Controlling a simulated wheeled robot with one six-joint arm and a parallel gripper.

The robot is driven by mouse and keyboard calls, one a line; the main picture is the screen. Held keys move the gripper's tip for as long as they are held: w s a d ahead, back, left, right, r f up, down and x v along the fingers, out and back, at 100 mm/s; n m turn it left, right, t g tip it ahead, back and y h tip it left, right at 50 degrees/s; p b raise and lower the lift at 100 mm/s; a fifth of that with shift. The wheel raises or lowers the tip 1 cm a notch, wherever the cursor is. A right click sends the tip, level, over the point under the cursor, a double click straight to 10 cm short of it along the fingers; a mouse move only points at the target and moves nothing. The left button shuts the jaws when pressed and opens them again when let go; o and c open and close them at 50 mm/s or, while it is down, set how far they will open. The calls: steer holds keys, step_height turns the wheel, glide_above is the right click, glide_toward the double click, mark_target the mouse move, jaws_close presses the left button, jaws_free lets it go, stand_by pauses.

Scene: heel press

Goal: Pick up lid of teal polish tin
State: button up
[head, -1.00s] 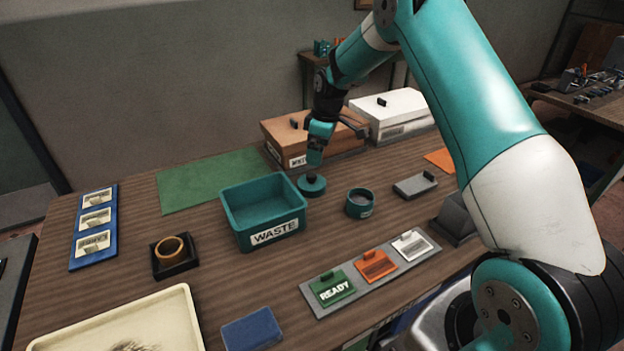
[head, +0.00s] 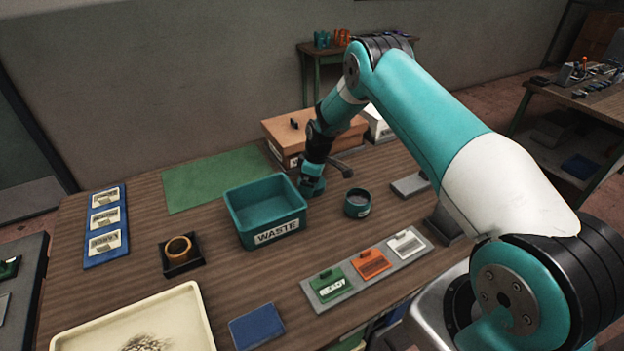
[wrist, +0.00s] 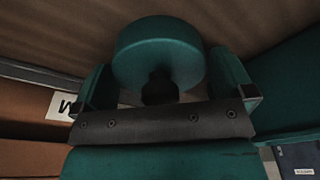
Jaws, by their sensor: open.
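The teal lid (wrist: 160,48) is round, with a dark knob (wrist: 159,88), in the wrist view. My gripper (wrist: 163,70) is open, with one finger on each side of the knob and gaps on both sides. In the head view my gripper (head: 311,190) is low over the table, just right of the waste bin, and hides the lid. The teal polish tin (head: 357,208) stands open, without a lid on it, a little right of my gripper.
The teal waste bin (head: 240,217) stands close on the left of my gripper. A brown box (head: 290,132) and a white box (head: 380,122) stand behind. A grey block (head: 408,187) lies right of the tin. The green mat (head: 205,178) is bare.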

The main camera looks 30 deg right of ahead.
steer(key=c, duration=0.4)
steer(key=shift+c, duration=0.2)
step_height(320, 180, up, 19)
steer(key=b, duration=0.6)
steer(key=shift+s+d+f+p, duration=0.2)
steer(key=shift+s+d+f, duration=0.95)
steer(key=shift+s+f, duration=1.05)
steer(key=shift+s+d+f+p, duration=0.2)
steer(key=shift+s+d+f, duration=0.95)
steer(key=shift+s+f, duration=0.95)
steer(key=shift+s+d+f+p, duration=0.2)
steer(key=shift+s+d+f, duration=1.2)
steer(key=shift+s, duration=1.3)
